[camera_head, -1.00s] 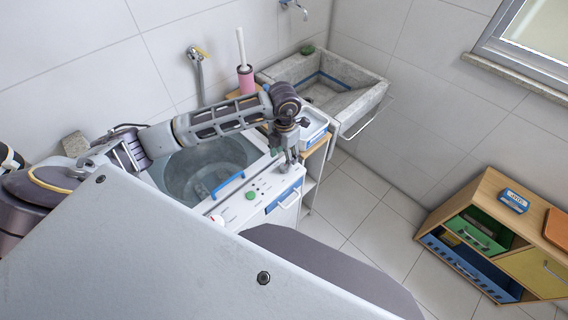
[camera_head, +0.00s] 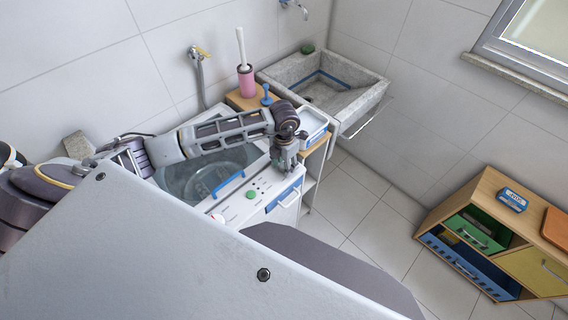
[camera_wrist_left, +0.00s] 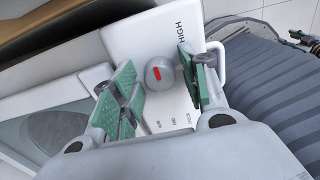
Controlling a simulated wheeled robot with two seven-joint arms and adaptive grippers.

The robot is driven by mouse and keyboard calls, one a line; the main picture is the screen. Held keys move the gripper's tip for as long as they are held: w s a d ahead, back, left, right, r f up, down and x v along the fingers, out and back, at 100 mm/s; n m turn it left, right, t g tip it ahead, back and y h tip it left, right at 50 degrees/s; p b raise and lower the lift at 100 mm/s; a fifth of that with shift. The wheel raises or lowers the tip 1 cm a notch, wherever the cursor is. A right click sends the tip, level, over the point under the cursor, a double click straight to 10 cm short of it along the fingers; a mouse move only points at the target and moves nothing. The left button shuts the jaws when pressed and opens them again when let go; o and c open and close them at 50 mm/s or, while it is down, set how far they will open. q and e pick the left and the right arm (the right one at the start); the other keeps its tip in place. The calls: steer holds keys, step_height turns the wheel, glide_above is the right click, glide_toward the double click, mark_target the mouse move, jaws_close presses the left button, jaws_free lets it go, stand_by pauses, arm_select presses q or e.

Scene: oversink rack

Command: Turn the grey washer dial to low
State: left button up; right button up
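The grey dial (camera_wrist_left: 160,75) with a red mark sits on the white washer panel (camera_wrist_left: 138,35) in the left wrist view. The word HIGH is printed beyond it; smaller markings nearer the gripper are hard to read. My left gripper (camera_wrist_left: 157,66) is open, its green-padded fingers on either side of the dial with visible gaps. In the head view my left gripper (camera_head: 286,168) points down at the right end of the washer's panel (camera_head: 234,208) and hides the grey dial. My right gripper is in neither view.
A green knob (camera_head: 251,194) and a white-and-red knob (camera_head: 217,219) are on the same panel. The washer lid has a blue handle (camera_head: 228,184). A concrete sink (camera_head: 360,100) stands behind, and a wooden cabinet (camera_head: 480,205) stands right. The floor between is clear.

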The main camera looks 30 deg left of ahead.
arm_select(q)
steer(key=c, duration=0.7)
steer(key=shift+n, duration=0.4)
steer(key=shift+n+b, duration=0.5)
steer(key=shift+n, duration=1)
steer(key=n, duration=0.3)
steer(key=shift+n, duration=0.3)
steer(key=n, duration=0.5)
steer(key=shift+b, duration=0.4)
steer(key=n, duration=0.5)
steer(key=shift+n, duration=0.4)
